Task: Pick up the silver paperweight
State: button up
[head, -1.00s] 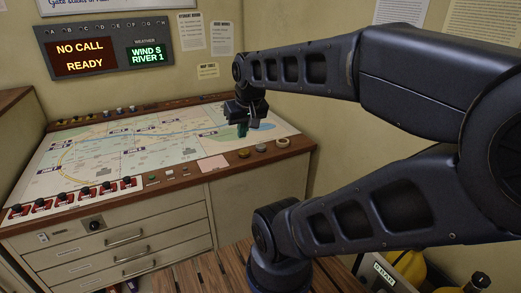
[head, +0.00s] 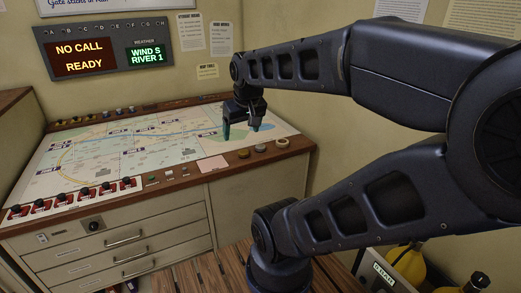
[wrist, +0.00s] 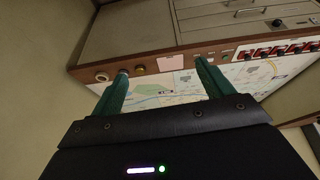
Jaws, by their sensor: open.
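The silver paperweight (head: 261,148) looks like a small grey round disc on the wooden front rail of the map console, near its right end. It stands between a brass-coloured round piece (head: 244,153) and a cream ring-shaped piece (head: 282,142). My gripper (head: 241,130) is open and empty, above the right part of the map, behind and a little left of the paperweight. In the wrist view, the green fingers (wrist: 161,70) are spread wide; the paperweight (wrist: 123,72) shows just beyond the left fingertip, partly hidden by it.
The map console (head: 110,160) has red-based switches (head: 75,197) along its front left and small knobs along its back edge. A pink note (head: 212,164) lies left of the round pieces. The wall display (head: 105,47) hangs behind. The map surface around the gripper is mostly clear.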

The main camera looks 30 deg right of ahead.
jog(key=w+d+f+n+g+h, duration=0.1)
jog(key=w+d+n+h, duration=0.35)
jog(key=w, duration=0.75)
jog(key=n+y, duration=0.2)
jog(key=n, duration=2)
send_over(260, 146)
jog(key=s+a, duration=0.1)
jog(key=shift+g+h, duration=0.25)
jog(key=shift+g, duration=0.05)
jog(key=f, duration=2.6)
jog(key=shift+a+f, duration=0.2)
jog(key=shift+f, duration=0.2)
jog(key=shift+s+x, duration=0.1)
jog(key=shift+x, duration=1.25)
jog(key=shift+s+x, duration=0.15)
jog(key=shift+x, duration=1.15)
jog(key=shift+f, duration=0.1)
jog(key=shift+m, duration=0.25)
jog(key=shift+c, duration=0.5)
